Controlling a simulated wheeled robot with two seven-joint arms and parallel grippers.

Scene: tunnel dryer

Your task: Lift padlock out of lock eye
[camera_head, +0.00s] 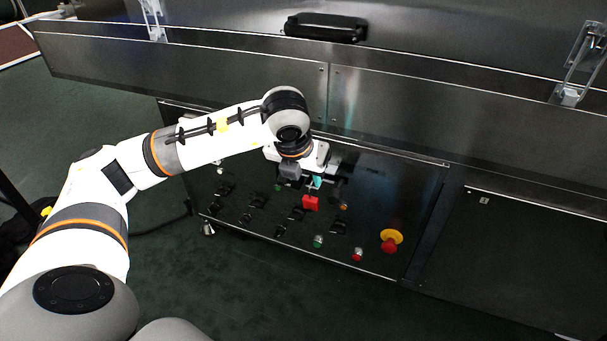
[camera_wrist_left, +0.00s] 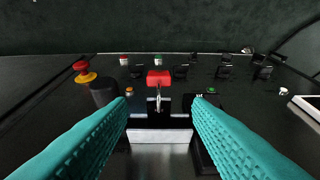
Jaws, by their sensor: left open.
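The padlock has a red body (camera_head: 311,202) and hangs on the dark control panel (camera_head: 375,205). In the left wrist view the red padlock body (camera_wrist_left: 158,77) lies beyond the fingertips, with its metal shackle (camera_wrist_left: 158,97) extending toward the lock eye. The lock eye itself is too small and dark to make out clearly. My left gripper (camera_head: 316,182) is directly at the padlock, just above its body in the head view. Its teal fingers (camera_wrist_left: 160,103) are open, one on each side of the shackle line, with nothing gripped. My right gripper is not in view.
A red emergency stop on a yellow base (camera_head: 390,240) sits right of the padlock. Several black switches and small green and red buttons surround it. Green floor lies in front.

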